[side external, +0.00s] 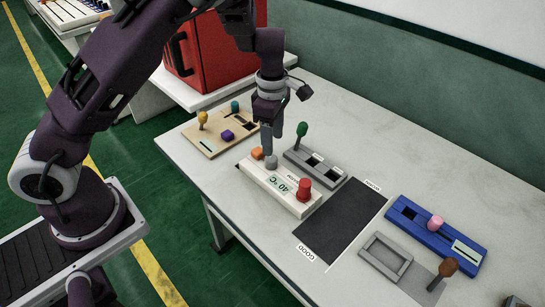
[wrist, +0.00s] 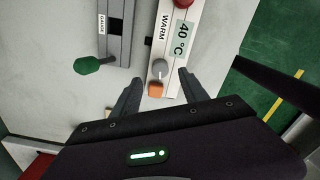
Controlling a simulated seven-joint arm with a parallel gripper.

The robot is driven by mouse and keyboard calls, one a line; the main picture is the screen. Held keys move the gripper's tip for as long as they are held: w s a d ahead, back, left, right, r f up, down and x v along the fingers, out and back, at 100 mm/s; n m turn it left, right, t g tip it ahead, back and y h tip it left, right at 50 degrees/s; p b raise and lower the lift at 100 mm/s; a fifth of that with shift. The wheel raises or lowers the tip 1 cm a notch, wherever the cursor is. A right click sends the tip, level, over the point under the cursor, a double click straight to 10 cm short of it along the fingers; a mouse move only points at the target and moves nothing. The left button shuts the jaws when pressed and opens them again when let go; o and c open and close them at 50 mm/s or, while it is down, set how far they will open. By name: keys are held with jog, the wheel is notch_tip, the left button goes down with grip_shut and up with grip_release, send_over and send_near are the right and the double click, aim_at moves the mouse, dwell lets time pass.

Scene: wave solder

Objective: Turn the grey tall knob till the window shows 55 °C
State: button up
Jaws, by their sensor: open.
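The grey tall knob (wrist: 159,70) stands on the white box (side external: 256,189), between an orange block-like part (wrist: 156,89) and the display. The knob also shows in the side external view (side external: 271,162), just below my gripper. The window (wrist: 182,38) reads 40 °C, and it reads the same in the side view (side external: 282,185). The word WARM is printed beside it. My gripper (wrist: 158,84) is open, its two fingers apart on either side of the orange part and near the grey knob. I cannot tell whether a finger touches the knob.
A red knob (side external: 304,188) stands on the same box. A grey panel (side external: 328,166) with a green knob (side external: 302,130) lies close behind. A wooden board (side external: 208,145) is left, a dark mat (side external: 340,222) right, and a blue panel (side external: 460,245) farther right.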

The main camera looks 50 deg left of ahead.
aim_at(273, 157)
notch_tip(273, 157, down, 8)
jog(key=shift+a+r, duration=0.1)
jog(key=shift+r, duration=0.15)
grip_shut()
